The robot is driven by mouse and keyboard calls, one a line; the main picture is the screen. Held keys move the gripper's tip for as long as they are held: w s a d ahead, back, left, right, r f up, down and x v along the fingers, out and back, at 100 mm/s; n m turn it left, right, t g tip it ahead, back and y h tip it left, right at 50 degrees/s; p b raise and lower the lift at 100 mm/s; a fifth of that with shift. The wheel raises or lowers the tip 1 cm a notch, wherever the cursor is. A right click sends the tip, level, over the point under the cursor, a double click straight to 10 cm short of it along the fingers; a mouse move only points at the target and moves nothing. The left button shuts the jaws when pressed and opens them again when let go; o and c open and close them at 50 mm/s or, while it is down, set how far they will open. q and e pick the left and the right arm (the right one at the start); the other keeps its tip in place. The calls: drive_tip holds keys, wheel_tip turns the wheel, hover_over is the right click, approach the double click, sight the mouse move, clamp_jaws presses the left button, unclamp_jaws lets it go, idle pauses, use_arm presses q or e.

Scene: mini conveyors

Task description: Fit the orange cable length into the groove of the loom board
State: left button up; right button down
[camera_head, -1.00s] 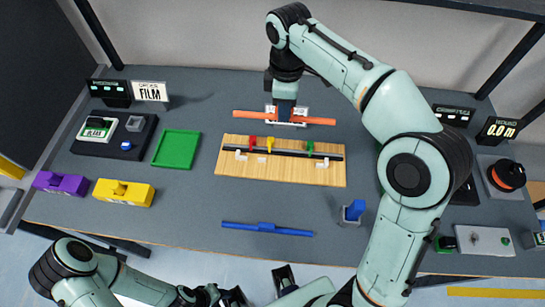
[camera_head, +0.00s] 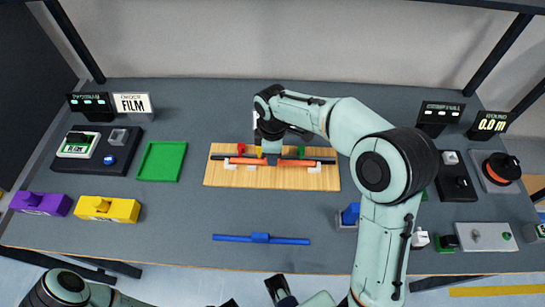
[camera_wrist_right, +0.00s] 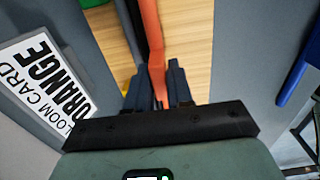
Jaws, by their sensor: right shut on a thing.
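The wooden loom board (camera_head: 222,180) lies mid-table in the head view, with a dark strip (camera_head: 325,160) along it, small coloured pegs and white clips. The orange cable length (camera_head: 295,163) is over the board, roughly parallel to the strip and just in front of it. My right gripper (camera_head: 271,158) points down and is shut on its middle. In the right wrist view the orange cable (camera_wrist_right: 150,30) runs between the fingers (camera_wrist_right: 158,85), with wood beneath. I cannot tell whether the cable touches the groove. Only part of my left arm shows at the bottom left; its jaws are not clear.
A blue cable length (camera_head: 230,238) lies in front of the board. A green tray (camera_head: 160,162) and yellow (camera_head: 108,209) and purple (camera_head: 42,203) blocks are at left. A blue piece in a holder (camera_head: 349,215) stands at right. An ORANGE loom card (camera_wrist_right: 50,85) shows in the wrist view.

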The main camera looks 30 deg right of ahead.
drive_tip(key=shift+f, duration=0.7)
drive_tip(key=shift+f, duration=0.2)
drive_tip(key=c, duration=1)
unclamp_jaws()
wheel_tip(320, 180, up, 12)
drive_tip(key=p, duration=0.2)
drive_tip(key=shift+r, duration=0.2)
